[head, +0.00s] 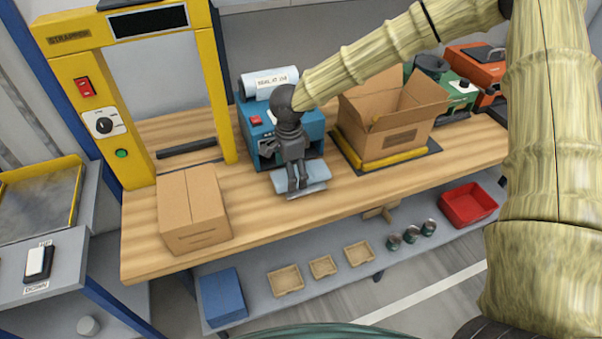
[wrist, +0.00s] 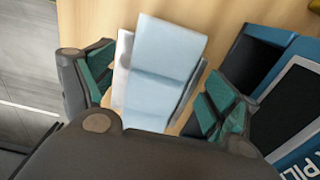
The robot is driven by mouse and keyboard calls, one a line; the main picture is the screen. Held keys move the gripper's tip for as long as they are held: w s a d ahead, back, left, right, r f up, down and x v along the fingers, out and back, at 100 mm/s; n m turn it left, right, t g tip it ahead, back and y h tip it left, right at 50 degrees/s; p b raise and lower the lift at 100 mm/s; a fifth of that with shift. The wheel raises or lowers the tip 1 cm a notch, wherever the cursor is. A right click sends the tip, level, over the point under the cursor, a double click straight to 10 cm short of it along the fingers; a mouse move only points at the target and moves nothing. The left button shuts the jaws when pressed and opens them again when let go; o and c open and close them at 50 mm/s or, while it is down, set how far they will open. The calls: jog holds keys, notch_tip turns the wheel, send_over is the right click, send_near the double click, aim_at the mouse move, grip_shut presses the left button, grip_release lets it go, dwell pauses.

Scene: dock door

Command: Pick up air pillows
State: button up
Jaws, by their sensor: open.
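The air pillows (head: 316,188) are pale blue, flat, linked pieces lying on the wooden bench in front of a blue pillow machine (head: 259,127). In the wrist view the air pillows (wrist: 165,65) lie between my fingers, with a second pale layer showing at their left edge. My gripper (head: 298,187) points down just over them in the head view. In the wrist view my gripper (wrist: 158,95) is open, with green pads on both sides of the pillows. I cannot tell whether the pads touch them. My fingers hide part of the pillows in the head view.
A closed carton (head: 192,207) stands left by the yellow strapping machine (head: 133,179). The blue machine is close behind my gripper. The bench (head: 262,217) is clear between the closed carton and the pillows.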

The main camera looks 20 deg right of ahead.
jog(key=shift+f, duration=0.1)
jog(key=c, duration=0.9)
jog(key=shift+c, duration=0.2)
